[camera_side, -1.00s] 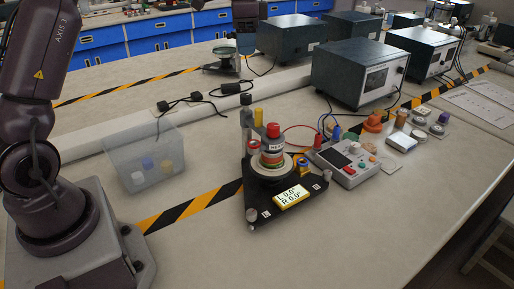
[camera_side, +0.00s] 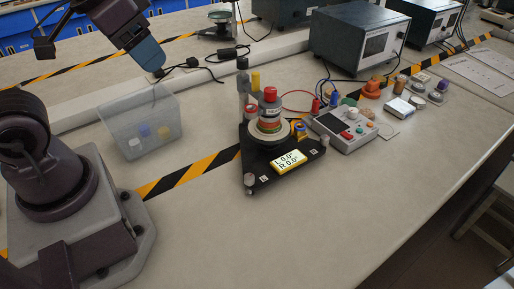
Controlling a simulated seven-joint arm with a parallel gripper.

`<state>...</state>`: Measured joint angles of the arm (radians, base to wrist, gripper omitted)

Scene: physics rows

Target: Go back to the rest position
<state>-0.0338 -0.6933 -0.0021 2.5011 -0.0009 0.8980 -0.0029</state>
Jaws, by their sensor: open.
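My gripper (camera_side: 150,56) shows at the upper left, at the end of my dark arm, with a blue-grey tip pointing down and to the right. It appears above and behind the clear plastic bin (camera_side: 112,128) in the picture. It is open, and I see nothing held in it. The gap between its fingers is hard to make out from this side.
The bin holds a few small coloured pieces. A black triangular stand (camera_side: 249,171) with a stack of rings and a red top (camera_side: 270,93) stands mid-table. A grey control box (camera_side: 343,131) is right of it. Large dark instruments (camera_side: 358,42) stand behind. The front right table is clear.

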